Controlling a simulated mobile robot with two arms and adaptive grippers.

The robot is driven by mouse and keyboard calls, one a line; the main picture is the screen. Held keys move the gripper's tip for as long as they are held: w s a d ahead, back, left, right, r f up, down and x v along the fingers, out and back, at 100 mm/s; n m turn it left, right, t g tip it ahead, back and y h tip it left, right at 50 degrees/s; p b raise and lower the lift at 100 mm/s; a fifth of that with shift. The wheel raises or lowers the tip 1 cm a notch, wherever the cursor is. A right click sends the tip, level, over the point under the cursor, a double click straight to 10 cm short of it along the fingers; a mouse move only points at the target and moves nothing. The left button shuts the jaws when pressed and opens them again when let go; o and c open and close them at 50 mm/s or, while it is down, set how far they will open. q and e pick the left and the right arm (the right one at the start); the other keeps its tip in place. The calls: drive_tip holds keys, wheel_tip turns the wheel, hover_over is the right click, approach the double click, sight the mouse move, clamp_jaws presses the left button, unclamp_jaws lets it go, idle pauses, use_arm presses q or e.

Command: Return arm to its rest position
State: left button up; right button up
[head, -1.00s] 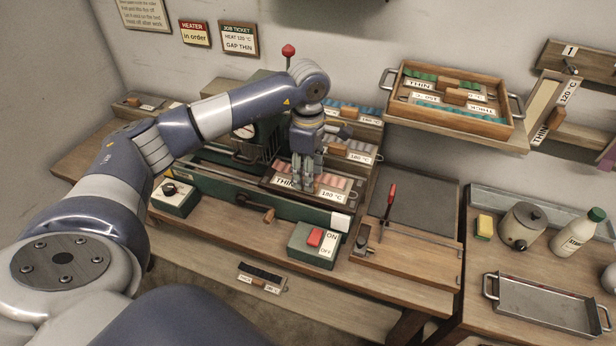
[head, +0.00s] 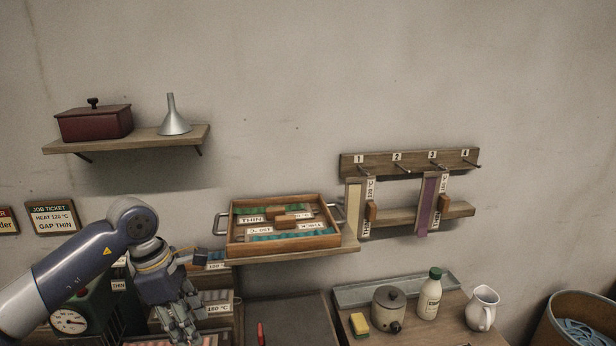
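My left arm comes in from the lower left. Its gripper (head: 180,332) points down at the bottom of the view, in front of the racks of labelled pieces (head: 218,308). The fingertips are close to the lower picture edge, and I cannot tell how far apart they are. I see nothing clearly held between them. My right gripper is out of view.
A wooden tray (head: 236,245) of labelled pieces sits on a wall shelf right of my arm. A peg rail (head: 380,162) holds hanging strips. A pot (head: 388,308), bottle (head: 430,295), jug (head: 482,308) and sponge (head: 359,324) stand lower right. A dial gauge (head: 68,321) is beside my arm.

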use_arm(q)
drive_tip(key=s+d+h, duration=0.2)
drive_tip(key=d+h, duration=0.3)
drive_tip(key=d, duration=0.9)
drive_tip(key=s+d+r+n+t+h, duration=0.25)
drive_tip(key=d+r+n+h, duration=0.35)
drive_tip(key=d+r+h, duration=0.6)
drive_tip(key=w+a+r+n+t+y, duration=0.1)
drive_tip(key=w+a+n+t+y, duration=0.2)
drive_tip(key=n+t, duration=0.6)
drive_tip(key=w+a+r+n+t+y, duration=0.1)
drive_tip(key=w+a+n+t+y, duration=0.15)
drive_tip(key=n+t, duration=0.55)
drive_tip(key=s+a+f+n+g+y, duration=0.2)
drive_tip(key=a+f+n+g+y, duration=0.2)
drive_tip(key=a+f+n+y, duration=1.15)
drive_tip(key=s+f+n+g+h, duration=0.1)
drive_tip(key=s+f+n+g, duration=0.5)
drive_tip(key=s+f, duration=0.5)
drive_tip(key=s+f+n+g+h, duration=0.1)
drive_tip(key=s+f+n+g, duration=0.6)
drive_tip(key=s, duration=0.6)
wheel_tip(320, 180, down, 28)
drive_tip(key=s+m, duration=0.2)
drive_tip(key=s, duration=0.1)
drive_tip(key=s+a+f+g, duration=0.2)
drive_tip(key=s+a+f, duration=0.1)
drive_tip(key=s+f, duration=1.2)
drive_tip(key=shift+s+f, duration=0.4)
drive_tip(key=shift+s, duration=0.35)
